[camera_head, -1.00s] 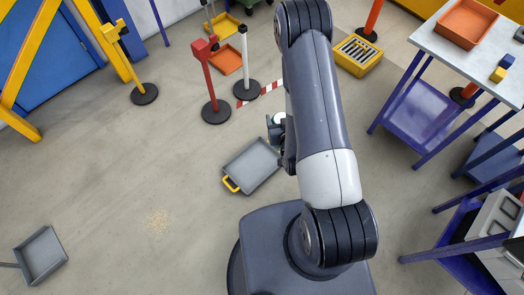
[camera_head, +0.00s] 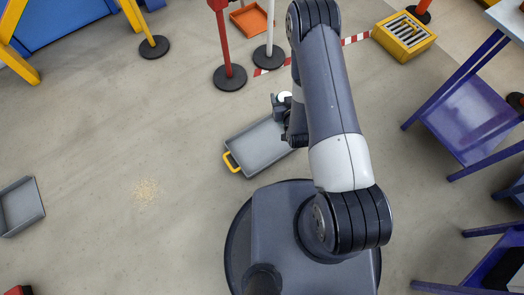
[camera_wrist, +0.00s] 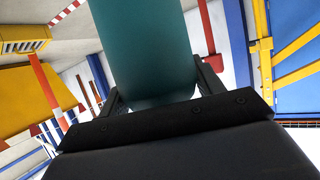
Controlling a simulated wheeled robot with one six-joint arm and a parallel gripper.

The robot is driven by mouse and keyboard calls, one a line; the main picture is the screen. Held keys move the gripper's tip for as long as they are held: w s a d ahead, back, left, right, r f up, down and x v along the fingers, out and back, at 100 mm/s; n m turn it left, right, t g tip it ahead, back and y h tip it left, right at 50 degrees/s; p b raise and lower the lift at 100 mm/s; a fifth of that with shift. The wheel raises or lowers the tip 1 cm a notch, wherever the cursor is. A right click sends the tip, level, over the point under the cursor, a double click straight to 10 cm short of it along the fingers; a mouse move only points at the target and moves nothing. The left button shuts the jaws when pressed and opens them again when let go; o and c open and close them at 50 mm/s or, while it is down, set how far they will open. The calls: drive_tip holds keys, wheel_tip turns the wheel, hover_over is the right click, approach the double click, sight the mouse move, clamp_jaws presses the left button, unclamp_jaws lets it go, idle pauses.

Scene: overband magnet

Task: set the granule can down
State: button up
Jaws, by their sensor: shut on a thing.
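The granule can (camera_wrist: 145,45) is a teal cylinder that fills the upper middle of the wrist view. My gripper (camera_wrist: 158,88) is shut on it, with one dark finger on each side. In the head view my gripper (camera_head: 282,108) is partly hidden by my arm, above the far right end of a grey tray. A small white round top shows beside it; I cannot tell whether this is the can's lid. The can's far end and underside are hidden.
The grey tray (camera_head: 250,150) with a yellow handle lies on the floor. Pale granules (camera_head: 146,190) are spilled left of it. Barrier posts (camera_head: 230,75) stand behind, a yellow grated box (camera_head: 404,38) at the upper right, purple tables (camera_head: 470,118) at right. Floor between is open.

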drive_tip(key=w+a+f+b, duration=0.1)
drive_tip(key=a+f+b, duration=0.1)
drive_tip(key=f+b, duration=0.5)
drive_tip(key=w+a+f+n+y+b, duration=0.1)
drive_tip(key=a+f+b, duration=0.2)
drive_tip(key=f+b, duration=0.4)
drive_tip(key=w+a+f+y+b, duration=0.1)
drive_tip(key=a+f+b, duration=0.2)
drive_tip(key=f, duration=1.8)
drive_tip(key=b, duration=0.4)
drive_tip(key=shift+a+n, duration=0.2)
drive_tip(key=shift+n, duration=0.2)
drive_tip(key=shift+f, duration=0.1)
drive_tip(key=shift+f+g, duration=0.15)
drive_tip(key=shift+g, duration=0.15)
drive_tip(key=o, duration=1.7)
